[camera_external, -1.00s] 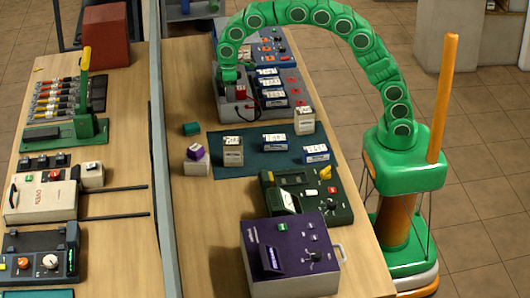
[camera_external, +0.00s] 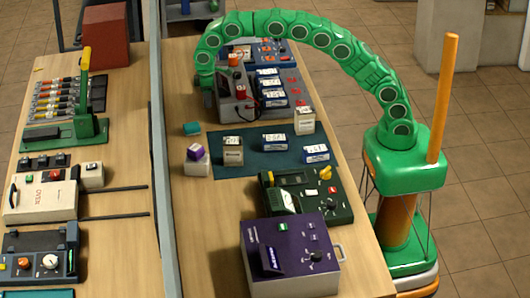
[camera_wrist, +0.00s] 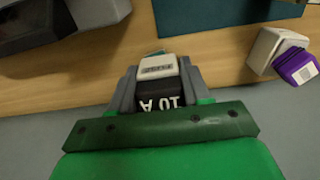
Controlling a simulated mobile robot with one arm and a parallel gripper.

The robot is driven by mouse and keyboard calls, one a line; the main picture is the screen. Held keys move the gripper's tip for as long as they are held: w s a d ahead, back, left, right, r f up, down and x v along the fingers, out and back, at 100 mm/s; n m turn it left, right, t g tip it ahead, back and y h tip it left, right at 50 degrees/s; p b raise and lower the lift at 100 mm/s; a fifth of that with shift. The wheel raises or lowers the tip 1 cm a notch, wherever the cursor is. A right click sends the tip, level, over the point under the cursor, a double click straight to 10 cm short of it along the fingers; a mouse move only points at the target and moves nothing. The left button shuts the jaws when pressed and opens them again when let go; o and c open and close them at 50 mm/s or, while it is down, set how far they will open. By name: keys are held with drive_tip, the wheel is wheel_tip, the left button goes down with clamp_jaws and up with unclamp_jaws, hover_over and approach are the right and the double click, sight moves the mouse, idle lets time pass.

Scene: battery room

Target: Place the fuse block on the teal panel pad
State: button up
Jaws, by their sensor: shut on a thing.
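My gripper (camera_wrist: 157,88) is shut on a black block with a white top and "10 A" lettering, the fuse block (camera_wrist: 160,98). In the external view my gripper (camera_external: 208,98) is beside the left edge of the grey panel, and the block is too small to make out there. The teal panel pad (camera_external: 262,165) lies nearer the camera and to the right of my gripper. Several white-topped blocks stand on it. The pad's corner also shows at the top of the wrist view (camera_wrist: 225,14). The held block is apart from the pad.
A small teal block (camera_external: 192,129) lies between my gripper and the pad. A white box (camera_external: 196,165) with a purple block (camera_external: 194,153) is left of the pad. The grey panel (camera_external: 238,105) with red parts is close to my gripper. A grey-blue divider edges the table's left.

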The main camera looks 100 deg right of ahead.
drive_tip(key=w, duration=0.2)
hover_over(191, 125)
drive_tip(key=shift+s+a+f, duration=0.1)
drive_tip(key=shift+s+f, duration=0.05)
drive_tip(key=shift+f, duration=1.4)
drive_tip(key=shift+s+a+f, duration=0.1)
drive_tip(key=shift+f, duration=1.4)
drive_tip(key=shift+w+f, duration=0.1)
drive_tip(key=shift+f, duration=0.05)
drive_tip(key=shift+d+f, duration=0.1)
drive_tip(key=shift+f, duration=0.05)
drive_tip(key=shift+w+f, duration=0.1)
drive_tip(key=shift+f, duration=1.4)
drive_tip(key=shift+f, duration=0.1)
drive_tip(key=o, duration=1.1)
